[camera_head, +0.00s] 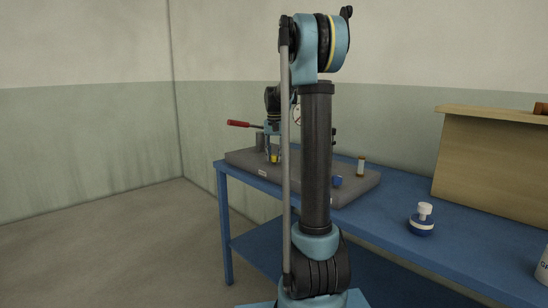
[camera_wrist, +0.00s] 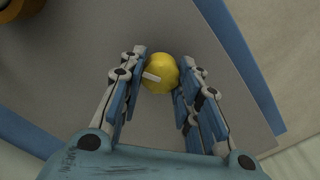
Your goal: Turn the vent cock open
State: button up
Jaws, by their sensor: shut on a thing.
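A round yellow knob with a white pointer mark (camera_wrist: 159,73), which looks to be the vent cock, stands above a grey plate (camera_wrist: 100,60) in the wrist view. My gripper (camera_wrist: 162,80) has its two blue-padded fingers on either side of the knob and is shut on it. The white mark points toward the left finger and tilts slightly down to the right. In the head view, my gripper (camera_head: 273,153) is low over the left part of the grey base (camera_head: 240,157), with a bit of the yellow knob (camera_head: 275,159) showing. The knob's stem is hidden.
A red-handled lever (camera_head: 239,124) sticks out left beside my gripper. A dial (camera_head: 297,115) is partly hidden by my arm. A blue knob (camera_head: 337,181) and a small capped vial (camera_head: 361,166) are right. A blue-and-white bottle (camera_head: 422,220) and wooden box (camera_head: 490,165) stand on the blue bench (camera_head: 395,220).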

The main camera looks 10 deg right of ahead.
aim_at(274, 155)
jog(key=n, duration=0.6)
jog(key=shift+w+n, duration=0.1)
jog(key=shift+n, duration=0.2)
jog(key=n, duration=0.6)
jog(key=shift+a+r, duration=0.1)
jog(key=shift+n, duration=0.4)
jog(key=o, duration=1.1)
jog(key=shift+c, duration=0.2)
notch_tip(274, 155, up, 12)
